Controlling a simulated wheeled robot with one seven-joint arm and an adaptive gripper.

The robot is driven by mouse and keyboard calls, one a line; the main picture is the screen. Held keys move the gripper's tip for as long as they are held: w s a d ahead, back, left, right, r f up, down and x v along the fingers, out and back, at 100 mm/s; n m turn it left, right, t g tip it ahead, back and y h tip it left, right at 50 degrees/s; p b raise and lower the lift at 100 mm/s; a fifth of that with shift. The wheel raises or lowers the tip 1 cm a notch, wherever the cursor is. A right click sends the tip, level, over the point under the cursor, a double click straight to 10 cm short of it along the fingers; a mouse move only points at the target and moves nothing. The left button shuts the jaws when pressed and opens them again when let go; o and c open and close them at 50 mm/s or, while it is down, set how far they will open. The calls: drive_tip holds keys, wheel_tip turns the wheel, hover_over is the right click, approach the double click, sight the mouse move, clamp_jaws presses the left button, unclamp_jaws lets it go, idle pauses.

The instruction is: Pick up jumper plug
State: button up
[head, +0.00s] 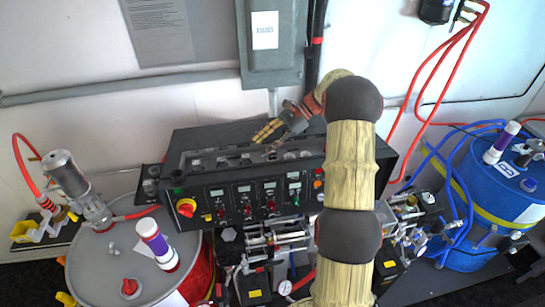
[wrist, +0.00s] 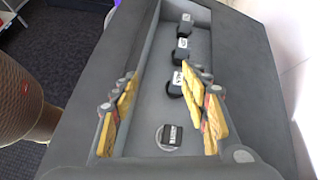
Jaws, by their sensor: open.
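A small dark plug (wrist: 172,135) with a printed label and a pale ring around it sits in the recessed grey tray (wrist: 150,75) on the console top, in the wrist view. It looks like the jumper plug, though its label is too small to read. Several similar black plugs with white labels, such as this one (wrist: 175,83), stand in a row farther along the tray. My gripper (wrist: 161,112) is open and empty, its yellow-padded fingers apart on either side of the tray's middle. In the head view my gripper (head: 266,131) is over the console's top.
The black console (head: 250,198) has knobs, displays and switches on its front. The tray walls rise around the plugs. A grey electrical box (head: 273,45) hangs on the wall behind. A grey-topped drum (head: 110,255) stands left and a blue drum (head: 495,190) right.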

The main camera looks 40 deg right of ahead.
sight(273, 157)
drive_tip(key=d+f+m, duration=0.1)
drive_tip(key=d+f, duration=0.1)
drive_tip(key=d+f+m+t+y, duration=0.1)
drive_tip(key=d+f, duration=0.1)
drive_tip(key=d, duration=0.1)
drive_tip(key=d+f+m+t, duration=0.1)
drive_tip(key=d+f, duration=0.1)
drive_tip(key=shift+w+d, duration=0.3)
drive_tip(key=shift+w, duration=0.1)
drive_tip(key=shift+f+p+x, duration=0.15)
drive_tip(key=shift+p+x, duration=0.55)
drive_tip(key=shift+x, duration=1.25)
drive_tip(key=shift+f+p+x, duration=0.2)
drive_tip(key=shift+p+x, duration=0.45)
drive_tip(key=shift+x, duration=1.35)
drive_tip(key=shift+s+d, duration=0.2)
drive_tip(key=shift+s, duration=0.05)
drive_tip(key=c, duration=0.3)
drive_tip(key=c, duration=0.8)
clamp_jaws()
